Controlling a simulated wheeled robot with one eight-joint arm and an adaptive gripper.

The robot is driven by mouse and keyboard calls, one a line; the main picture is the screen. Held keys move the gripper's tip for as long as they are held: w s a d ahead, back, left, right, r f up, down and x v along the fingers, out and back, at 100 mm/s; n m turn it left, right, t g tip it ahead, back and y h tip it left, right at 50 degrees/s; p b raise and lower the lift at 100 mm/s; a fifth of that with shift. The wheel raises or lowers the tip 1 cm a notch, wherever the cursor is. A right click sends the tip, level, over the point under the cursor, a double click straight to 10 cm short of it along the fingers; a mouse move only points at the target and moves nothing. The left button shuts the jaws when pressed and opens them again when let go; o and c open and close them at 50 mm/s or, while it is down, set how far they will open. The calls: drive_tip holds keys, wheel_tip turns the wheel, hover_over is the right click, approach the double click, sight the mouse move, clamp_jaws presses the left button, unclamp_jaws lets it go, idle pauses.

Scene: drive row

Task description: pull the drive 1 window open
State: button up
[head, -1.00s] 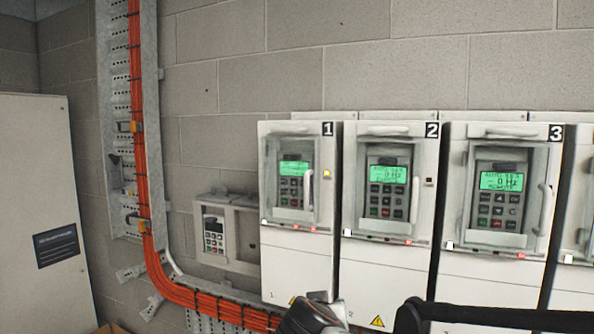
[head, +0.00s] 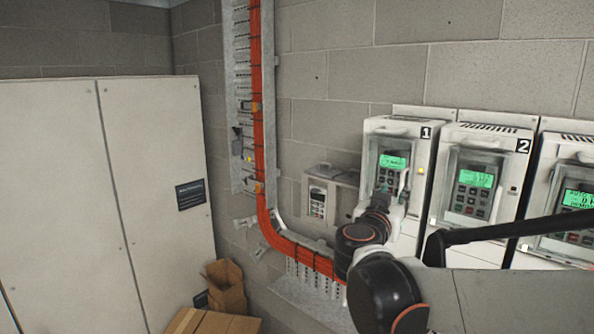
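Drive 1 (head: 373,128) is the white cabinet marked 1, right of centre in the head view. Its window (head: 378,152) is a grey-framed clear pane over a keypad with a lit green screen (head: 393,162). The window looks shut against the drive face. A light upright handle (head: 404,182) is on its right side. My gripper (head: 381,199) is at the lower part of the window, close to the handle. My dark arm joints cover much of it. I cannot tell whether its fingers touch the handle, or whether they are open.
Drive 2 (head: 495,142) and another drive (head: 570,160) stand to the right. Orange cables (head: 258,120) run down a metal tray at left. A small keypad panel (head: 318,203) is on the wall. A tall cabinet (head: 160,130) and cardboard boxes (head: 225,285) are at left.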

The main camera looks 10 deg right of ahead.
sight(401, 184)
drive_tip(key=p+x, duration=0.1)
drive_tip(key=x, duration=0.9)
drive_tip(key=shift+a, duration=0.1)
drive_tip(key=shift+s, duration=0.1)
clamp_jaws()
